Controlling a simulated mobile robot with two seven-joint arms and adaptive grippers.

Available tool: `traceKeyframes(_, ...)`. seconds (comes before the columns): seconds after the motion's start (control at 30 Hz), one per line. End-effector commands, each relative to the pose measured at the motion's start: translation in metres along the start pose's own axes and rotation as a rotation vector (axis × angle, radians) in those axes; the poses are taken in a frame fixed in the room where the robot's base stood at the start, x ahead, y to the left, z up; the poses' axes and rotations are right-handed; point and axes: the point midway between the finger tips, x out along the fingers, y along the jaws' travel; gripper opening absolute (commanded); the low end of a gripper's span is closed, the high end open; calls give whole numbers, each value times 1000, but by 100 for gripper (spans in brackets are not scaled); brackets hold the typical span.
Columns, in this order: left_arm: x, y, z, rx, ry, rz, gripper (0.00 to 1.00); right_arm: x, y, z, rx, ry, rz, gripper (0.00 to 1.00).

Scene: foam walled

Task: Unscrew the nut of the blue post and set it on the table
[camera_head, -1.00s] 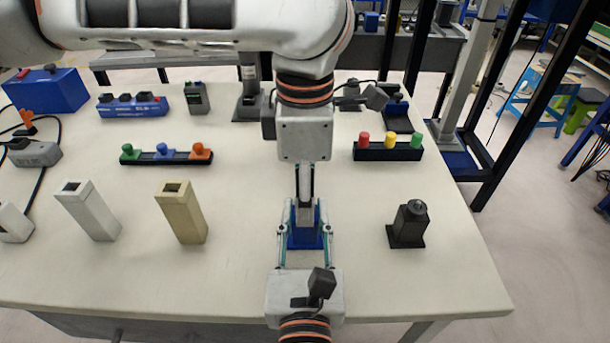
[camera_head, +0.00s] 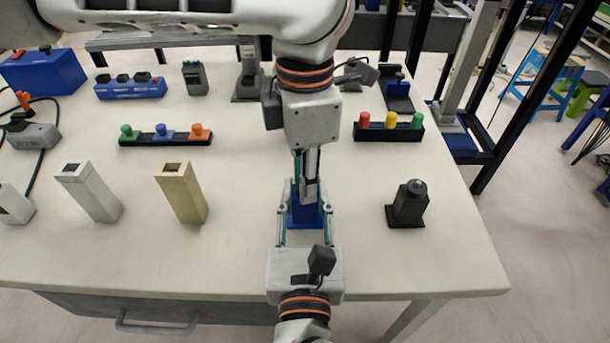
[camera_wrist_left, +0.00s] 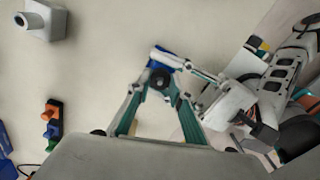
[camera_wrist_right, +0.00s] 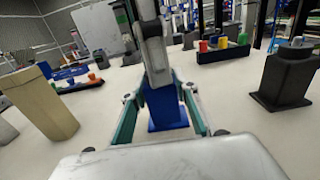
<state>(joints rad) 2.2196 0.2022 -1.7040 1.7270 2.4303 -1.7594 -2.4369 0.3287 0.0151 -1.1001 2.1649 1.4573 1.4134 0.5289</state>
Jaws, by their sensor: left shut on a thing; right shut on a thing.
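The blue post (camera_head: 306,216) stands upright on the table near its front edge. My right gripper (camera_head: 304,208) reaches in from the front and is shut on the post's sides; the right wrist view also shows the blue post (camera_wrist_right: 168,112) between its fingers. My left gripper (camera_head: 309,190) points down from above and is shut at the top of the post. In the left wrist view a dark round nut (camera_wrist_left: 160,79) sits between the left fingertips, with blue post showing beside it. In the head view the fingers hide the nut; I cannot tell whether it is still on the thread.
A black post (camera_head: 408,204) stands to the right; beige (camera_head: 182,194) and white (camera_head: 92,193) posts stand to the left. Racks with coloured knobs (camera_head: 165,138) (camera_head: 388,130) lie behind. Bare table lies between the blue and black posts.

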Motion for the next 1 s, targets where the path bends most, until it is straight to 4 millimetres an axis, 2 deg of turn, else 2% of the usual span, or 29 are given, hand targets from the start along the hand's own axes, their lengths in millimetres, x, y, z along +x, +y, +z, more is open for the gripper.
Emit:
traceKeyframes(0.33,0,0,0,-43,-1,1,0,0,0,0,0,0,0,0)
traceKeyframes(0.37,0,0,0,-43,-1,1,26,0,0,0,0,0,0,0)
traceKeyframes(0.4,0,0,0,-43,-1,1,36,0,0,0,0,0,0,0)
traceKeyframes(0.43,0,0,0,-43,-1,1,37,0,0,0,0,0,0,0)
traceKeyframes(0.77,-2,0,0,-42,-1,1,37,0,0,0,0,0,0,0)
traceKeyframes(1.0,-30,1,0,-43,-2,3,37,0,0,0,0,0,0,0)
